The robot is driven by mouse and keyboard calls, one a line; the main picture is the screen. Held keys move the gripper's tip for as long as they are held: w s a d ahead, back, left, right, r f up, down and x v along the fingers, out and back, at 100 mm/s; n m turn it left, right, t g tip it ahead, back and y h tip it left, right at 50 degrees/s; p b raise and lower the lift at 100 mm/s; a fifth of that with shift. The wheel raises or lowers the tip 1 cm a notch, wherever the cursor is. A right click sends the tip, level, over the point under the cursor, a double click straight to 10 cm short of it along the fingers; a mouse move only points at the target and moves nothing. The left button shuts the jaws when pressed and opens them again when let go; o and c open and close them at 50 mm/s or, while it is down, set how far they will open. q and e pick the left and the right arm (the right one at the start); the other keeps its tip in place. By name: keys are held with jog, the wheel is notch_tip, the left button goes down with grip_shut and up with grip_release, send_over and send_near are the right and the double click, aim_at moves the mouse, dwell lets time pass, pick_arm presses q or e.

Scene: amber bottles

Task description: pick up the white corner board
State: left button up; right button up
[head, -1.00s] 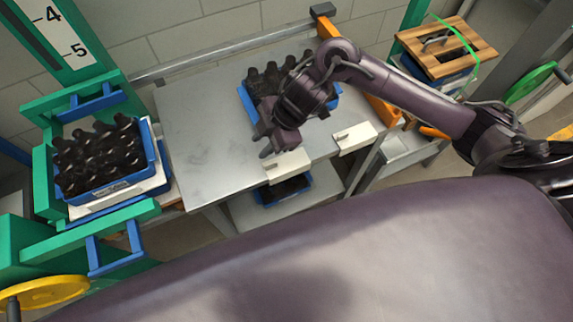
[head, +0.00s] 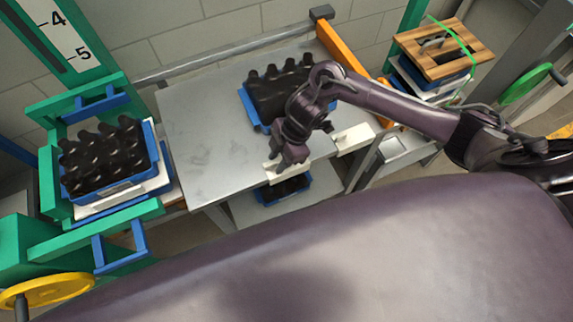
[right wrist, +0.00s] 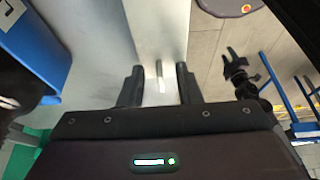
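Two white corner boards sit on the table's front edge. One (head: 273,173) is under my right gripper (head: 288,163); the other (head: 354,139) is farther right, with a small peg. In the right wrist view my right gripper (right wrist: 160,88) is open. Its two fingers stand apart on either side of the first board's peg (right wrist: 160,75), with gaps on both sides. That board (right wrist: 159,28) runs up the picture beyond the fingers. The head view does not show my left gripper; a dark gripper with spread fingers, seemingly my left (right wrist: 234,62), shows in the right wrist view.
A blue crate of amber bottles (head: 253,118) stands on the grey table (head: 205,130) behind the gripper. Another blue crate (head: 106,188) stands in the green frame at left. A blue crate (head: 270,197) is below the table. The table's left part is clear.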

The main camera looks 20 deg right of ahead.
grip_shut()
jog(key=shift+r, duration=0.1)
